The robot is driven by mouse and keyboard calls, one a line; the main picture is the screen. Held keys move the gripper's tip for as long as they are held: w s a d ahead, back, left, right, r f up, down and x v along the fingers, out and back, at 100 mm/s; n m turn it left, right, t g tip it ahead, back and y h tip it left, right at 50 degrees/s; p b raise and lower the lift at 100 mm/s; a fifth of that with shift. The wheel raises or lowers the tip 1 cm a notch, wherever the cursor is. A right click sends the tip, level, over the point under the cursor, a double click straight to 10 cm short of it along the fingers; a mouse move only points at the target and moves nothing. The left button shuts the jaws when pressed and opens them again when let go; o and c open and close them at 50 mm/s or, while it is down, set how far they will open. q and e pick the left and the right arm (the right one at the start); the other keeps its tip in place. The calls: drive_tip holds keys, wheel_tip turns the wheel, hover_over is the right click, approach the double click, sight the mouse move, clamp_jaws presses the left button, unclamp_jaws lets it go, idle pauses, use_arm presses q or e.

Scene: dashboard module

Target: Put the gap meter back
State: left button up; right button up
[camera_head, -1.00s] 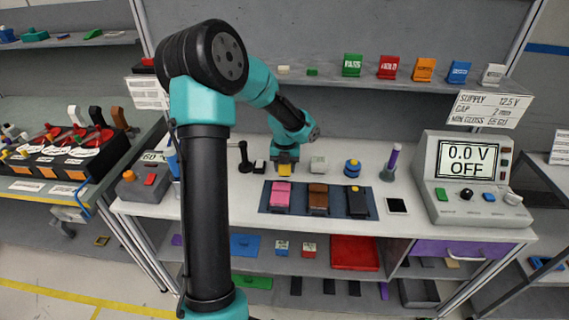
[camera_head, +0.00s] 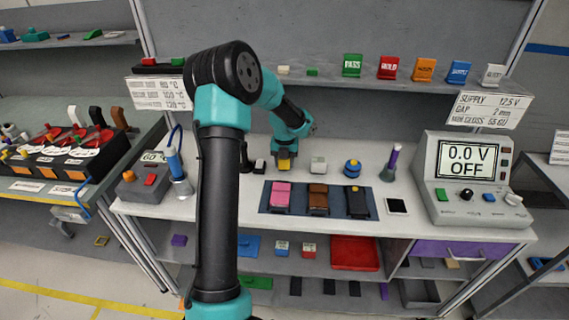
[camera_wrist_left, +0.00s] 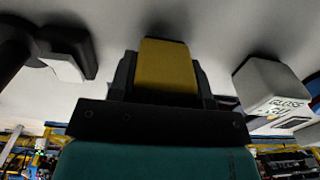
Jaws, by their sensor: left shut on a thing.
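My left gripper (camera_head: 284,156) is low over the white bench top behind the dark mat. It is shut on a yellow block (camera_head: 284,165), which I take to be the gap meter. In the left wrist view the yellow block (camera_wrist_left: 167,66) sits between the dark fingers, close to the white surface. I cannot tell whether it touches the bench. A white gloss meter (camera_head: 318,165) stands just to the right, apart from the gripper; it also shows in the left wrist view (camera_wrist_left: 268,83). My right gripper is not in view.
A dark mat (camera_head: 268,203) with pink, brown and black devices lies in front. A black stand (camera_head: 245,160) is just left.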

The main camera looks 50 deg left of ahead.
use_arm(q)
drive_tip(key=shift+f, duration=0.5)
drive_tip(key=shift+f, duration=0.15)
drive_tip(key=o, duration=1.1)
drive_tip(key=shift+r, duration=2.9)
